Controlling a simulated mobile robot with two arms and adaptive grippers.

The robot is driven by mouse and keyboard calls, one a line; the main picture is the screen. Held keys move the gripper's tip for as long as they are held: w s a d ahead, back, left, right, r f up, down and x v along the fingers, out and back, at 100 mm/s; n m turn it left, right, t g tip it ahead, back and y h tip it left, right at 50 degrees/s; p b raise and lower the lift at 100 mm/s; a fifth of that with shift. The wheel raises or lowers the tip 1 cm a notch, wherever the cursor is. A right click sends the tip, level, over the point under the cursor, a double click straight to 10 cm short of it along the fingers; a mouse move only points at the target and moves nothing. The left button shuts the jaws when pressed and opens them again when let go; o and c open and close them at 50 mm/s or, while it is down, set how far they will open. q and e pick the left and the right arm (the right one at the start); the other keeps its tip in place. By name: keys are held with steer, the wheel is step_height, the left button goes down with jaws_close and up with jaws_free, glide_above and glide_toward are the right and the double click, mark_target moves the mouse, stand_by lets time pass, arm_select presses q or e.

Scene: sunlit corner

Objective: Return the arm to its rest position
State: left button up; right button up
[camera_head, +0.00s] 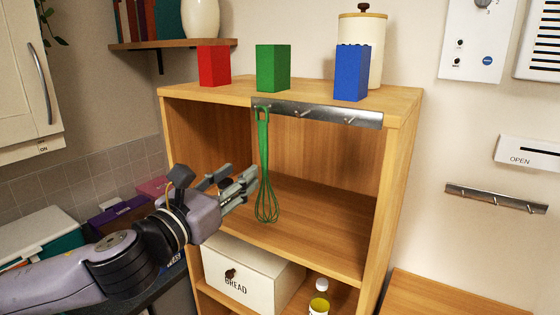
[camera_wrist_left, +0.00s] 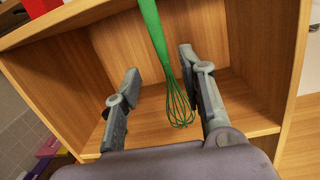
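My left gripper (camera_head: 242,180) reaches in from the left, in front of the wooden shelf unit (camera_head: 390,180). Its two fingers are apart and empty. A green whisk (camera_head: 264,150) hangs upright from the metal hook rail (camera_head: 340,114) on the shelf's top front edge. In the head view the fingertips are just left of the whisk's wires. In the left wrist view the whisk (camera_wrist_left: 157,35) shows between the open fingers and beyond them, apart from both. My right gripper is in neither view.
Red (camera_head: 214,66), green (camera_head: 273,68) and blue (camera_head: 352,73) blocks stand on the shelf top, with a lidded canister (camera_head: 376,50) behind. A bread box (camera_head: 245,272) sits below. A second hook rail (camera_head: 495,198) is on the right wall. A cabinet (camera_head: 28,85) is at left.

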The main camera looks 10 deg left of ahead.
arm_select(q)
steer(key=s+d+f+n+g+y, duration=0.1)
steer(key=s+f+n+g+y, duration=0.15)
steer(key=f+n, duration=0.95)
steer(key=s+d+f+n+g+y, duration=0.15)
steer(key=s+f+n+g, duration=0.25)
steer(key=f+n, duration=0.9)
steer(key=s+a+f+n+g+y, duration=0.15)
steer(key=s+f+n+g, duration=0.25)
steer(key=s+f+n, duration=0.5)
steer(key=s+a+f+n+g, duration=0.3)
steer(key=s+f+n+g, duration=0.2)
steer(key=s+f, duration=0.7)
step_height(320, 180, down, 29)
steer(key=s+m+b, duration=0.1)
steer(key=b, duration=0.4)
steer(key=s+a+f+g+b, duration=0.1)
steer(key=s+f+b, duration=0.1)
steer(key=s+f, duration=0.6)
steer(key=s+a+f+b, duration=0.2)
steer(key=s+f, duration=0.7)
steer(key=f, duration=0.5)
steer(key=shift+s+f+g+b, duration=0.25)
steer(key=shift+g+b, duration=0.1)
steer(key=shift+b, duration=0.3)
